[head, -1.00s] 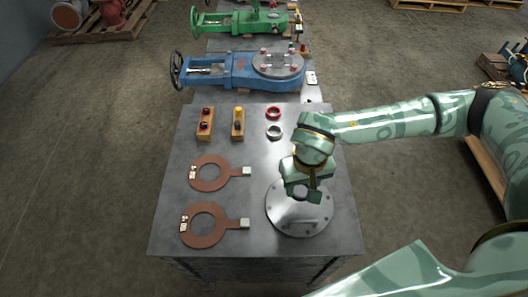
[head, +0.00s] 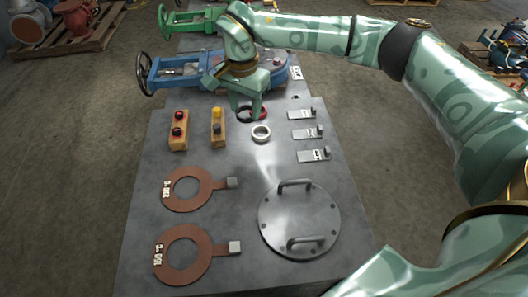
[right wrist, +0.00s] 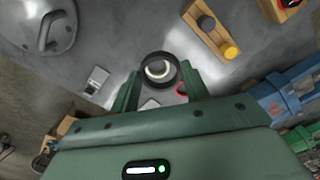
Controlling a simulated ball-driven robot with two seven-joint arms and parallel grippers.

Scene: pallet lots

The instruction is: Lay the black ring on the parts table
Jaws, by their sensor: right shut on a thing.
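The black ring (right wrist: 158,55) is held between the fingertips of my right gripper (right wrist: 160,78) in the right wrist view. In the head view the right gripper (head: 248,112) is over the far part of the grey parts table (head: 150,225), and the black ring (head: 242,117) shows as a dark arc below it. The ring looks a little above the tabletop, but its exact height is unclear. The silver ring (head: 261,133) lies just nearer and shows through the black ring in the wrist view. The red ring (right wrist: 181,88) is close beside it. My left gripper is not in view.
Two brown ring gaskets (head: 186,208) lie at left, with two wooden blocks (head: 178,131) beyond them. Several metal tags (head: 308,134) line the right edge. A blue valve (head: 180,68) stands behind. The table's middle is bare.

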